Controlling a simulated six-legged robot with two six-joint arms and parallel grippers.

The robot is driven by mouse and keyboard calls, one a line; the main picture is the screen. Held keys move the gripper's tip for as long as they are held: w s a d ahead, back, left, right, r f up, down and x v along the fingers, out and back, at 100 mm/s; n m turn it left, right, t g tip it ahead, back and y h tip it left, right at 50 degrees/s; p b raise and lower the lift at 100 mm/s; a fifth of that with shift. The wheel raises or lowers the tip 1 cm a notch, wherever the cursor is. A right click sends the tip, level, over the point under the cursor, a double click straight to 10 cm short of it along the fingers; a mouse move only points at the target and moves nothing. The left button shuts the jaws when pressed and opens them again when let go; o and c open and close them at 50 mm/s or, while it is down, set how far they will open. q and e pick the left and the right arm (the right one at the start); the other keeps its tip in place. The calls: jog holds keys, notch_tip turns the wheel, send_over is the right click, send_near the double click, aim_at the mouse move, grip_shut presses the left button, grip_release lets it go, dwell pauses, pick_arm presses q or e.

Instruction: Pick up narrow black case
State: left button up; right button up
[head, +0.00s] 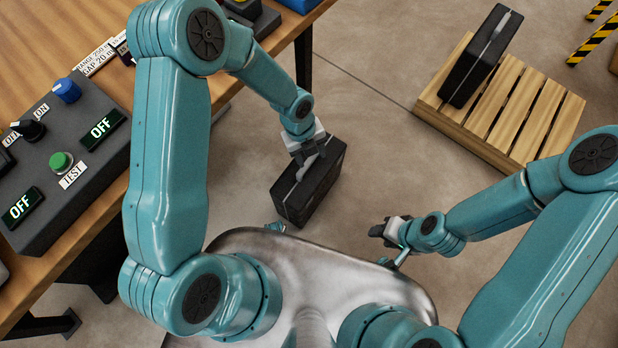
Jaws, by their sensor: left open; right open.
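A narrow black case (318,190) with a grey band and a handle on top stands upright on the floor, left of the middle of the head view. My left gripper (308,158) is open right over the top of this case, by its handle. It hides part of the handle, and I cannot tell whether the fingers touch it. A second narrow black case (473,65) with a grey band stands on a wooden pallet (541,117) at the upper right. My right gripper (385,232) is open and empty, to the right of the near case and apart from it.
A wooden table (92,27) on the left carries a control box (42,222) with knobs, a green button and OFF displays. Its leg stands near my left arm. Yellow-black striped bars (594,40) lie at the far right. Floor between the near case and pallet is clear.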

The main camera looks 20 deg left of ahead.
pick_arm(q)
jog(key=w+a+f+m+y+b, duration=0.2)
jog(key=w+m+b, duration=0.3)
jog(key=m, duration=0.5)
jog(key=m+b, duration=0.1)
jog(key=b, duration=0.3)
send_over(309, 160)
notch_tip(309, 160, down, 11)
jog(key=shift+s+a+r, duration=0.1)
jog(key=shift+r, duration=0.05)
notch_tip(309, 160, down, 5)
jog(key=shift+f+b, duration=0.2)
jog(key=shift+b, duration=0.95)
jog(key=shift+r, duration=0.1)
pick_arm(e)
notch_tip(309, 160, down, 13)
jog(key=shift+r, duration=0.15)
pick_arm(q)
jog(key=shift+c, duration=0.3)
pick_arm(e)
jog(key=shift+d, duration=0.1)
pick_arm(q)
grip_shut()
jog(key=shift+r, duration=0.1)
